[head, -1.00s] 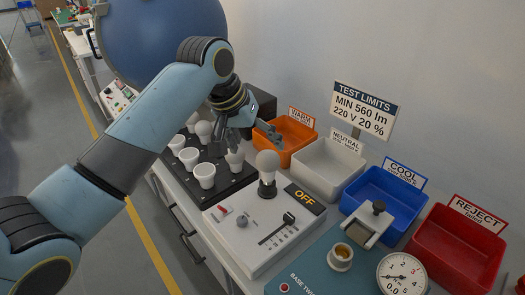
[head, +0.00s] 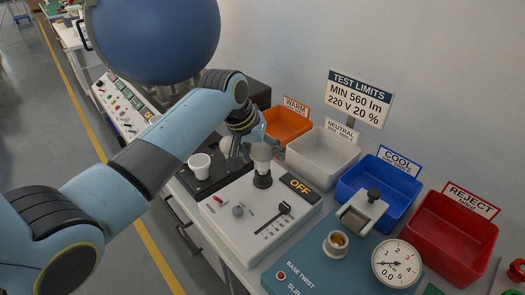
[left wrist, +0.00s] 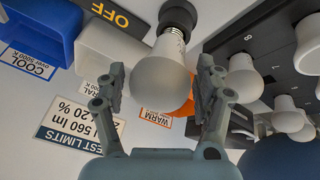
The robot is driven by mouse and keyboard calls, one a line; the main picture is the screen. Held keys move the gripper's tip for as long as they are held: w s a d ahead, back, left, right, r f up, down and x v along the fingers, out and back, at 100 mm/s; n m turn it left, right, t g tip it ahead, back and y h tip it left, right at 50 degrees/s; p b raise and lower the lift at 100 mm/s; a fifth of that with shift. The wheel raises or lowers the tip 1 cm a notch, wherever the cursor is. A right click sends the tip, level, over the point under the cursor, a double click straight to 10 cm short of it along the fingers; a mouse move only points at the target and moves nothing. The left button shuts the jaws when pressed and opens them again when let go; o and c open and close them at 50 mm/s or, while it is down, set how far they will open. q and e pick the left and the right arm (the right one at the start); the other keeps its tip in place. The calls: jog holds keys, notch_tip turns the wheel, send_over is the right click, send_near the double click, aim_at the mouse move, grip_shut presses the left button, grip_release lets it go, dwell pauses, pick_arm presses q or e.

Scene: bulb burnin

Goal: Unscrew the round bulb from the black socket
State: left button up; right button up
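The round white bulb (left wrist: 160,82) stands in the black socket (head: 262,180) on the white tester. In the left wrist view the black socket (left wrist: 179,14) shows at the top, with a bit of the bulb's metal thread below it. My left gripper (left wrist: 158,88) is open, with one finger on each side of the bulb's globe and small gaps between. In the head view the left gripper (head: 255,142) is at the bulb (head: 262,154) and hides its upper part. My right gripper is in neither view.
The tester (head: 245,228) has a slider and an OFF display (head: 301,186). Orange (head: 284,125), white (head: 322,158), blue (head: 388,191) and red (head: 450,240) bins stand behind. A black rack (head: 205,178) holds more bulbs at left. A teal base twist unit (head: 310,262) is in front.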

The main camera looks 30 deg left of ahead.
pick_arm(q)
jog(key=c, duration=0.9)
jog(key=shift+r+n+p, duration=0.25)
jog(key=shift+n+p, duration=0.35)
jog(key=shift+p, duration=0.35)
jog(key=shift+n+y+p, duration=0.35)
jog(key=shift+n+y, duration=0.05)
jog(key=shift+n, duration=0.2)
jog(key=shift+f, duration=0.2)
jog(key=shift+r+p, duration=1.75)
jog(key=shift+p, duration=0.25)
notch_tip(320, 180, up, 3)
jog(key=p, duration=0.3)
jog(key=shift+f, duration=0.1)
jog(key=shift+r, duration=1.05)
